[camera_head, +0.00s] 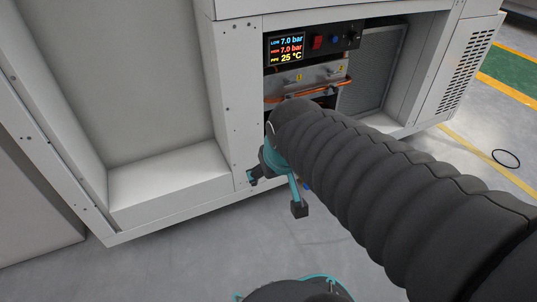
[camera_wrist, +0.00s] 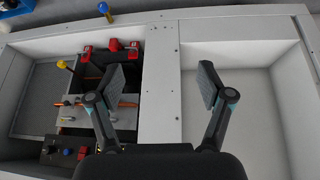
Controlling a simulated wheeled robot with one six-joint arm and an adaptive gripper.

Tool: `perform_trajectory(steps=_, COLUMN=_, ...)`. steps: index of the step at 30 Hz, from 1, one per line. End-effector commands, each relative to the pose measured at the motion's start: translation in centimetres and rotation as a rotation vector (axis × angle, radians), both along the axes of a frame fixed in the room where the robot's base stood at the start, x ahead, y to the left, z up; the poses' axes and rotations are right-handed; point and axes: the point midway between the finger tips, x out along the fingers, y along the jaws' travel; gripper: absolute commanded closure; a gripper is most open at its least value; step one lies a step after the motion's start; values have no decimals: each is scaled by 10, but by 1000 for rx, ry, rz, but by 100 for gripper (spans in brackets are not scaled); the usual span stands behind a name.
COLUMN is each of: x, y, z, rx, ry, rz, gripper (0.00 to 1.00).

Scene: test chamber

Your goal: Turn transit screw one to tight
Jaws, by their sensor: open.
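My gripper (camera_head: 276,192) is open in front of the lower part of the machine's open bay, and my arm hides much of that bay. In the wrist view my gripper (camera_wrist: 164,82) has its two pads wide apart with nothing between them. The light post (camera_wrist: 163,84) between the bay and the empty compartment lies beyond the gap. Red fittings (camera_wrist: 115,46) sit in the bay, left of and above the left finger. A yellow-topped knob (camera_wrist: 62,64) stands farther left. I cannot tell which part is transit screw one, or how tight it is.
A display panel (camera_head: 286,47) with a red switch (camera_head: 316,42) and knobs tops the bay, above a copper pipe (camera_head: 312,91). An empty compartment (camera_head: 160,185) lies left. A black ring (camera_head: 506,158) lies on the floor at right. Blue (camera_wrist: 103,8) and yellow knobs show beyond the frame edge.

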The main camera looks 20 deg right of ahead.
Motion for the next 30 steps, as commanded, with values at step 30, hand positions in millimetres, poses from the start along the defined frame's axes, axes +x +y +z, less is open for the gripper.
perform_trajectory(steps=30, x=238, y=-152, z=-186, rx=-123, ry=-553, rz=141, gripper=21)
